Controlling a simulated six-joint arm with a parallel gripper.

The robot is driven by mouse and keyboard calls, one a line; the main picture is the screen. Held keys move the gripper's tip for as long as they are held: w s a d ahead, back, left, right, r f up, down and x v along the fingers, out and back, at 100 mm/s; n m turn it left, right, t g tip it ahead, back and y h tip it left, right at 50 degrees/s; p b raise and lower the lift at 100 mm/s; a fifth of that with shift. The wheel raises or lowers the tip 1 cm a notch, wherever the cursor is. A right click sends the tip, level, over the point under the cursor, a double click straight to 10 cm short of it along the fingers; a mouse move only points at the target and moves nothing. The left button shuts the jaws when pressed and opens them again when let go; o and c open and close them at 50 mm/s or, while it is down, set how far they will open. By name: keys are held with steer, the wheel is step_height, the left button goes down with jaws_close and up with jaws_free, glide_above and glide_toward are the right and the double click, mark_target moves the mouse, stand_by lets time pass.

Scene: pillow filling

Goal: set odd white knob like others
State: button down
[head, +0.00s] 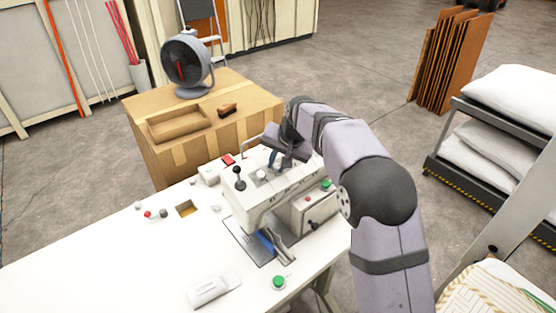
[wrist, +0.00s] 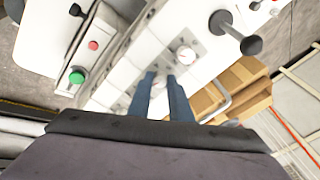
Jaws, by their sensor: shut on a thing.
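The white sewing-machine-like housing (head: 255,204) stands on the white table, with a row of knobs along its top. One white knob (wrist: 186,55) shows a dark mark on its face in the wrist view, just beyond my fingers. My gripper (wrist: 161,77) has its two blue fingers down at the housing's top, shut on another white knob (wrist: 159,86), mostly hidden between them. A further knob (wrist: 121,109) sits beside the fingers, partly in view. In the head view a white knob (head: 261,174) is left of my gripper (head: 275,163). Marker directions are too small to compare.
A black ball-topped lever (head: 239,174) rises from the housing close to the knobs. A green button (wrist: 77,76) and a red one (wrist: 93,45) are on the side box. A cardboard box (head: 205,125) with a fan (head: 187,65) stands behind.

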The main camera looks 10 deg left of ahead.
steer(key=m+p, duration=0.2)
steer(key=m, duration=0.4)
steer(key=shift+a+r+h, duration=0.1)
steer(key=shift+r+h, duration=0.05)
steer(key=shift+h, duration=0.15)
steer(key=shift+w, duration=0.1)
steer(key=c, duration=1.6)
jaws_free()
steer(key=b+v, duration=0.3)
steer(key=v, duration=0.4)
steer(key=shift+r, duration=0.15)
